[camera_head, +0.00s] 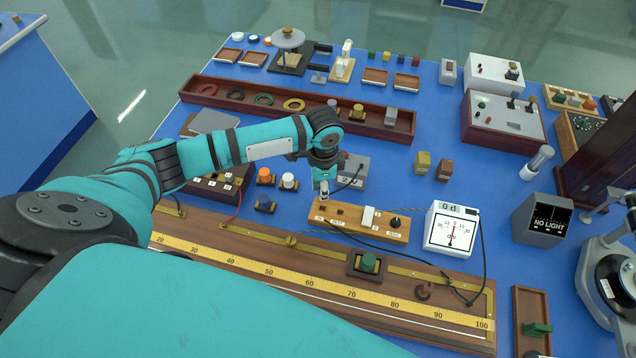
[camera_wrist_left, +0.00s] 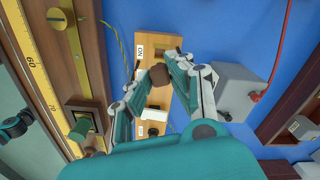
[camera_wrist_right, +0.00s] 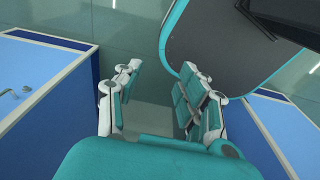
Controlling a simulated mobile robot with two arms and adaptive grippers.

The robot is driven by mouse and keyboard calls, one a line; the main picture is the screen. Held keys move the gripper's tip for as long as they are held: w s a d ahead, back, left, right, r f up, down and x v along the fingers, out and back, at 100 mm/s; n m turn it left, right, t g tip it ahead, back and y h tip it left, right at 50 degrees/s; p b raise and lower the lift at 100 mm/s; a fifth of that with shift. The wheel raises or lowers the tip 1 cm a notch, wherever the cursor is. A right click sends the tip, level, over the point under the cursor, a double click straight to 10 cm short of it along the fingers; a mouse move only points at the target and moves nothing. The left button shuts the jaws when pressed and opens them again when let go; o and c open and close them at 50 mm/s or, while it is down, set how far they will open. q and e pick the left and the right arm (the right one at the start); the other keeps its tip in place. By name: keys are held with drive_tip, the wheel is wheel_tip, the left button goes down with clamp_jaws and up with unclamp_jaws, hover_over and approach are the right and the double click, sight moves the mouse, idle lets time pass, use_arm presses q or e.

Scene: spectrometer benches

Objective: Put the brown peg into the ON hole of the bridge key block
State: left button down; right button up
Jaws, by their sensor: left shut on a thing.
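The bridge key block (camera_head: 350,228) is a light wooden block in the middle of the bench, with a white lever (camera_head: 368,215), a black knob and small labels. My left gripper (camera_head: 323,193) is over its left end. In the left wrist view, the gripper (camera_wrist_left: 161,77) is shut on the brown peg (camera_wrist_left: 158,75), whose round top shows between the fingertips. The ON label (camera_wrist_left: 139,51) is close beside it on the block. The peg's lower end and the ON hole are hidden, so I cannot tell whether the peg is in it. My right gripper (camera_wrist_right: 157,88) is open and empty, away from the bench.
A long slide-wire board (camera_head: 290,262) with a yellow scale lies in front of the block. A white meter (camera_head: 452,228) stands to its right, with a black cable beside it. A grey box (camera_head: 354,165) is behind it. Some blue bench is clear at right of centre.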

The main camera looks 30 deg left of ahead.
use_arm(q)
drive_tip(key=shift+f+b, duration=0.6)
wheel_tip(320, 180, down, 2)
drive_tip(key=shift+b, duration=1.25)
drive_tip(key=shift+f+b, duration=0.6)
drive_tip(key=shift+b, duration=0.15)
drive_tip(key=shift+f, duration=0.4)
drive_tip(key=shift+f+b, duration=0.3)
drive_tip(key=shift+f, duration=0.35)
use_arm(e)
wheel_tip(320, 180, down, 6)
drive_tip(key=shift+d, duration=0.25)
drive_tip(key=shift+d, duration=0.2)
use_arm(q)
drive_tip(key=c, duration=1.1)
unclamp_jaws()
use_arm(e)
drive_tip(key=shift+d, duration=0.1)
